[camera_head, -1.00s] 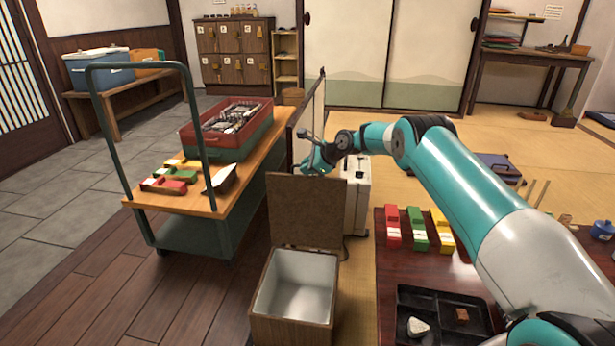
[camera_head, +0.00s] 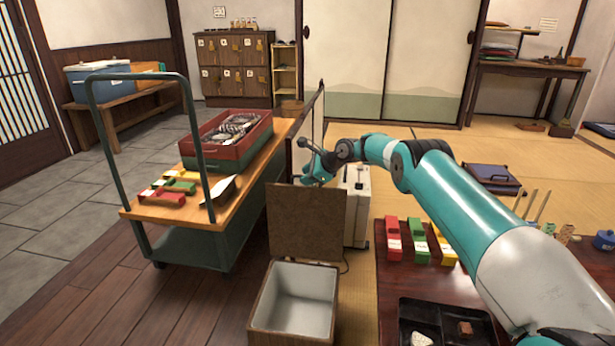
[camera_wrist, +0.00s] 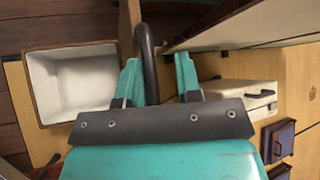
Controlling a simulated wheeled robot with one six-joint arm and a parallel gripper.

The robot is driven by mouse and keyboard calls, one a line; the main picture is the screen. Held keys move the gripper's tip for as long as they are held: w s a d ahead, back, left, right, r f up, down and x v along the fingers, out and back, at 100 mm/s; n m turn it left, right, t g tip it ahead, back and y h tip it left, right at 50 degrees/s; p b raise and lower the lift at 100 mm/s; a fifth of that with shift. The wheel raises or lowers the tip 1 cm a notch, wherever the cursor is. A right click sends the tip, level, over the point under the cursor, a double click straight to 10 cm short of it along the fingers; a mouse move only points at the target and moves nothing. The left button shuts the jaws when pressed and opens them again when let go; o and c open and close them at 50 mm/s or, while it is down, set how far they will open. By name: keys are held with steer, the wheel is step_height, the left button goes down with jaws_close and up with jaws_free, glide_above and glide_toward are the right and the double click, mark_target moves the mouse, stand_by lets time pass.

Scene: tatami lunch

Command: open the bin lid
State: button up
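The bin (camera_head: 293,300) is a wooden box with a pale, empty inside, standing on the floor in the lower middle of the head view. Its brown lid (camera_head: 306,220) stands upright at the bin's far edge, so the bin is open. My gripper (camera_wrist: 158,72) is behind the lid's top, with its tips hidden in the head view. In the wrist view its two teal fingers are apart. A dark curved bar (camera_wrist: 148,62) lies between them, close to the left finger; I cannot tell whether they touch. The open bin (camera_wrist: 72,82) shows at the left there.
A cart (camera_head: 222,215) with a red crate (camera_head: 225,140) stands left of the bin. A white case (camera_head: 356,205) stands behind the lid. A low dark table (camera_head: 400,280) with coloured boxes and a black tray (camera_head: 450,318) is at the right. Plank floor is clear at lower left.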

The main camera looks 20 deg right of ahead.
steer(key=shift+s+a+f, duration=0.1)
steer(key=shift+s+f, duration=0.1)
steer(key=shift+f, duration=0.2)
steer(key=shift+s+d+r+p, duration=0.25)
steer(key=shift+r+p, duration=0.2)
steer(key=p+v, duration=0.4)
steer(key=v, duration=1.2)
steer(key=shift+r+p, duration=0.4)
steer(key=shift+d, duration=0.1)
